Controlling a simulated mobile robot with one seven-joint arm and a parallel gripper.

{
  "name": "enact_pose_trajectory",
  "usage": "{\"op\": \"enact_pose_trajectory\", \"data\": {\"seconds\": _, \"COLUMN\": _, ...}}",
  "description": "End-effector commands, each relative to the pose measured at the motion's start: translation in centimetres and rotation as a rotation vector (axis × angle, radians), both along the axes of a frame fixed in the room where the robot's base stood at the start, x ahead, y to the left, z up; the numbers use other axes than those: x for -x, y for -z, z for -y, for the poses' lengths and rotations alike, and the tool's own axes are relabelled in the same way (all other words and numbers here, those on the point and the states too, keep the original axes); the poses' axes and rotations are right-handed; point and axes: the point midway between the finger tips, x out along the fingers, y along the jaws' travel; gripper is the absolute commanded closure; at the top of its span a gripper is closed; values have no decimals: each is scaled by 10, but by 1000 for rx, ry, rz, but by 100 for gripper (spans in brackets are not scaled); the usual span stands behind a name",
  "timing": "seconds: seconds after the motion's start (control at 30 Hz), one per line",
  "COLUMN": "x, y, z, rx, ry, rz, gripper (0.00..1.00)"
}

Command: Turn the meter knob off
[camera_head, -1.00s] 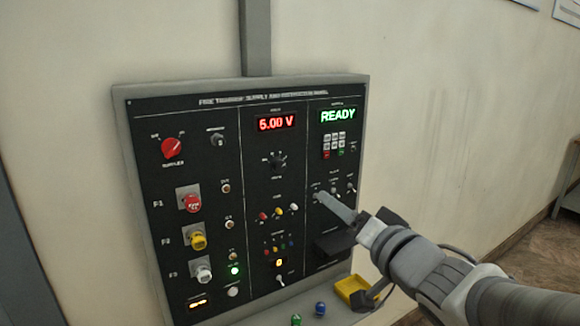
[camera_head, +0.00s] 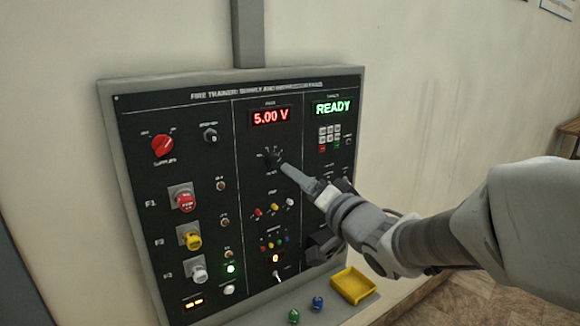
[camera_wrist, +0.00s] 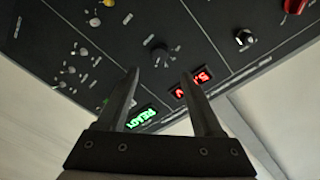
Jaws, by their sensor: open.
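The black meter knob (camera_head: 272,158) sits on the panel (camera_head: 235,120) below a red display (camera_head: 270,117) that reads 5.00 V. My gripper (camera_head: 286,170) reaches in from the right, its tips just below and right of the knob. A small gap or contact there cannot be told. In the wrist view the knob (camera_wrist: 160,56) lies just beyond and between the tips of my open gripper (camera_wrist: 160,76). Nothing is between the fingers. The knob's exact pointer direction is too small to tell.
A green READY display (camera_head: 332,107) and keypad (camera_head: 330,135) are at the upper right. A red knob (camera_head: 162,145) and several coloured buttons are at the left. A yellow tray (camera_head: 353,286) and green and blue pieces lie on the ledge below.

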Motion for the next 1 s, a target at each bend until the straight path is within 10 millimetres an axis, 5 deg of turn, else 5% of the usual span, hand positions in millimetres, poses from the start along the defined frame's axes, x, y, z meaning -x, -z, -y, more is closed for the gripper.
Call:
{"op": "enact_pose_trajectory", "data": {"seconds": 0.4, "x": -62, "y": 0, "z": -36, "rx": 3, "ry": -1, "rz": -1, "gripper": 32}}
{"op": "enact_pose_trajectory", "data": {"seconds": 0.87, "x": -74, "y": 0, "z": -43, "rx": 1, "ry": 1, "rz": 0, "gripper": 32}}
{"op": "enact_pose_trajectory", "data": {"seconds": 1.0, "x": -74, "y": 0, "z": -42, "rx": 1, "ry": 1, "rz": 0, "gripper": 52}}
